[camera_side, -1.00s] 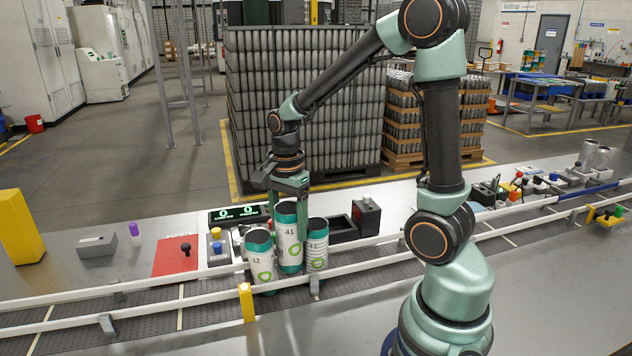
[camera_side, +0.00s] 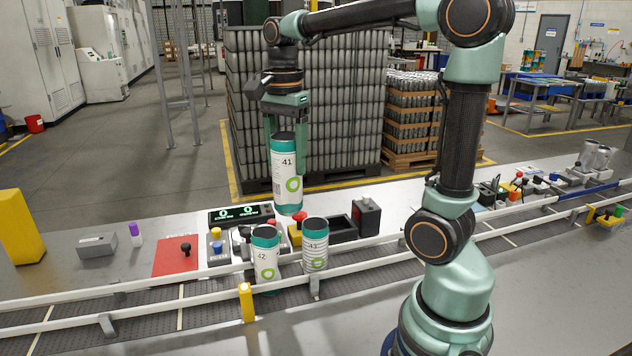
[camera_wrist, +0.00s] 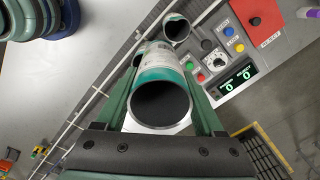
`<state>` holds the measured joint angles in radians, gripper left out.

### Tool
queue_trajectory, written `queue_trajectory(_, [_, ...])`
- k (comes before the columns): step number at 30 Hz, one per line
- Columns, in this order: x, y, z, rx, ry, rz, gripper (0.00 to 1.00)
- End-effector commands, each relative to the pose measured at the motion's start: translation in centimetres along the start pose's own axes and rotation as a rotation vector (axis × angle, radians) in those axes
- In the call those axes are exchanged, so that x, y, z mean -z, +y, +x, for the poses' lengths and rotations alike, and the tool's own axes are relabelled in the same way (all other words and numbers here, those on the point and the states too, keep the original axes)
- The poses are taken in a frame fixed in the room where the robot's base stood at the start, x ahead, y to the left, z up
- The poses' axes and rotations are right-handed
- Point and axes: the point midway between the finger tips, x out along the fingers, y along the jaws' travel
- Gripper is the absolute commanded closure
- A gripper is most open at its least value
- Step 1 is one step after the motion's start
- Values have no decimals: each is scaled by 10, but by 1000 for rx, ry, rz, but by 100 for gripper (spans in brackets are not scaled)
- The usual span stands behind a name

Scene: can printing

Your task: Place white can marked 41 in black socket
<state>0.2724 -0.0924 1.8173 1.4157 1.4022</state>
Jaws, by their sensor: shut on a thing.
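The white can marked 41 (camera_side: 284,178), with teal bands and a green ring, hangs upright in my gripper (camera_side: 287,124). My gripper is shut around its upper part. The can is in the air above the counter, behind and above the other two cans. In the wrist view the can (camera_wrist: 163,92) shows its dark open end between the fingers. A black open-topped box (camera_side: 342,230), which may be the black socket, sits on the counter to the right of the can and below it. I cannot see into its bottom.
Can 42 (camera_side: 266,258) and can 43 (camera_side: 315,246) stand on the conveyor (camera_side: 200,300) between white rails. A control panel with a green display (camera_side: 240,213) and buttons lies left of the held can. A dark box with a red front (camera_side: 366,216) stands right of the black box.

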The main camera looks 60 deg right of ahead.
Motion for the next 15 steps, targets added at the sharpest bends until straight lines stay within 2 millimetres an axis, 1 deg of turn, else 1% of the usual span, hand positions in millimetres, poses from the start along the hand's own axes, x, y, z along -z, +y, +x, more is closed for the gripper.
queue_trajectory(2, [13,-5,-4,-1,0,19,81])
queue_trajectory(5, [43,-14,-8,-2,-1,53,81])
queue_trajectory(8, [86,-22,-11,-3,-1,95,81])
queue_trajectory(9, [103,-24,-12,-3,-1,111,81])
queue_trajectory(11, [129,-25,-13,-3,-1,134,81])
queue_trajectory(12, [146,-25,-14,-3,-1,147,81])
queue_trajectory(15, [181,-21,-14,-3,-1,178,81])
